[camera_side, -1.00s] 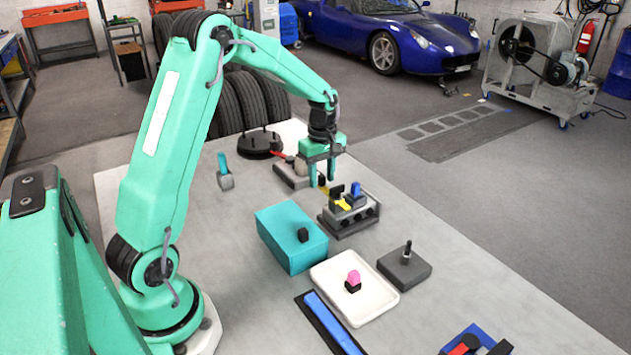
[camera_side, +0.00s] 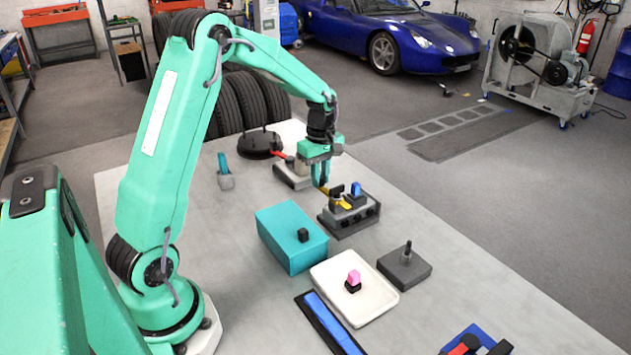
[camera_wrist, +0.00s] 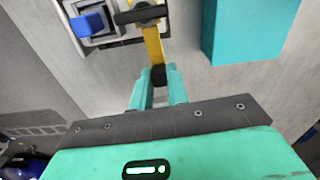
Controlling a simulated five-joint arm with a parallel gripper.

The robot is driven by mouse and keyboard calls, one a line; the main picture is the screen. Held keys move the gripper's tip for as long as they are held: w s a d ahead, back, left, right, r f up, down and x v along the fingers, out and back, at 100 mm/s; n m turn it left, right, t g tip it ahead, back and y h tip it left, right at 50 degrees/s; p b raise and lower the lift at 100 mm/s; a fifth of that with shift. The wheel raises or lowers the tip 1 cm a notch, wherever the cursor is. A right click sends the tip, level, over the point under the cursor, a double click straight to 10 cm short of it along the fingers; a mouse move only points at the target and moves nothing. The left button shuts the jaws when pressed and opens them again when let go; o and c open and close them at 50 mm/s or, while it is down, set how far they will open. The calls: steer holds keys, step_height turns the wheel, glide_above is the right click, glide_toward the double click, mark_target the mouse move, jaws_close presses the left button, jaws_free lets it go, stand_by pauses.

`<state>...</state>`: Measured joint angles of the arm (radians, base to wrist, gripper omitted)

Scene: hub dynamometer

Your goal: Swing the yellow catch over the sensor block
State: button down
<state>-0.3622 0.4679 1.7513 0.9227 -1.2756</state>
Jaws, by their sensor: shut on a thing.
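The yellow catch (camera_wrist: 152,45) is a narrow yellow arm with a dark end, on a grey fixture (camera_side: 350,221) in the middle of the table. Its yellow arm also shows in the side view (camera_side: 324,190), partly hidden. My gripper (camera_wrist: 158,76) is shut on the catch's dark end, with a finger on either side; it also shows in the side view (camera_side: 320,181). A blue block (camera_wrist: 88,24), also in the side view (camera_side: 356,189), stands on the fixture beside the catch. It may be the sensor block; I cannot tell for sure. A black bar (camera_wrist: 140,14) crosses the catch.
A teal box (camera_side: 291,236) stands close to the fixture. A white tray (camera_side: 372,312) with a pink-topped piece and a dark grey block (camera_side: 405,268) are nearer the camera.

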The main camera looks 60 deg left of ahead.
steer(key=s+d+n, duration=0.6)
steer(key=n, duration=1.1)
steer(key=shift+d, duration=0.35)
steer(key=shift+r, duration=0.1)
steer(key=c, duration=1.4)
jaws_free()
steer(key=shift+o, duration=0.2)
steer(key=shift+r, duration=0.1)
step_height(320, 180, up, 8)
steer(key=shift+f, duration=0.2)
